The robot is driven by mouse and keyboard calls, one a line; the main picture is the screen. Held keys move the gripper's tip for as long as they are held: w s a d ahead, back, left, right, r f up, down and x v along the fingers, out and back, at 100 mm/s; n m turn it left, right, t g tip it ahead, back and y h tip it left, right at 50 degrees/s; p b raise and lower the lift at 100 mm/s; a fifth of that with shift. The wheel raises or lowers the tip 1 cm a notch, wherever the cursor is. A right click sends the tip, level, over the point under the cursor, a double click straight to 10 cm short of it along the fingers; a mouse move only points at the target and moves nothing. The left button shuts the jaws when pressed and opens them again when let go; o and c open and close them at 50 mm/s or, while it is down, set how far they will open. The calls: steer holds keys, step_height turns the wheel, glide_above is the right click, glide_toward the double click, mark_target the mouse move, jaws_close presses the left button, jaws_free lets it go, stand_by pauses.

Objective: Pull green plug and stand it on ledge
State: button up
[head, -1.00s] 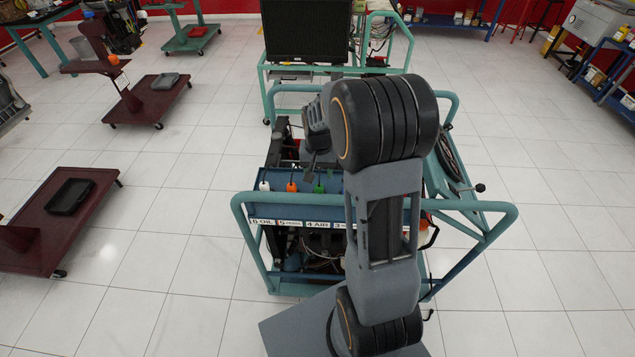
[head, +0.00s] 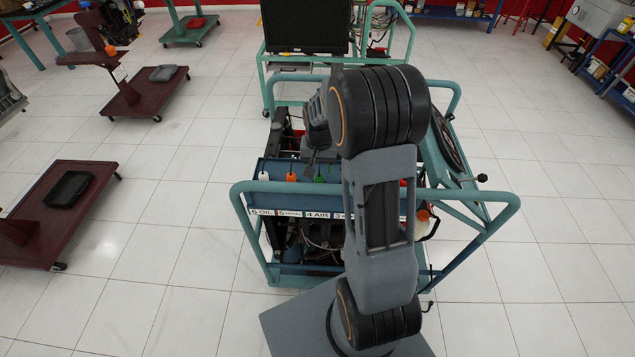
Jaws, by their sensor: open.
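The green plug (head: 319,179) sits in a row on the blue ledge-like panel (head: 278,200) of the teal-framed engine trainer. It is left of my arm, above the "4 AIR" label. My gripper (head: 311,160) is open and points down just above and behind the green plug. Its fingertips are small and dark here, and they hide part of the plug's upper end. I cannot tell whether they touch it. An orange plug (head: 291,177) and a white plug (head: 263,175) stand to its left. The panel's right part is hidden by my arm.
The trainer's teal rail (head: 245,190) runs around the panel. A steering wheel (head: 447,140) and a lever (head: 480,178) are at its right. A dark red cart (head: 85,215) stands at left. Open tiled floor lies between.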

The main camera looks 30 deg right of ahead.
mark_target(319, 176)
steer(key=shift+f+b, duration=2.1)
steer(key=shift+f, duration=1.1)
jaws_close()
steer(key=shift+r, duration=0.25)
steer(key=shift+r+p, duration=2.1)
steer(key=shift+r, duration=0.7)
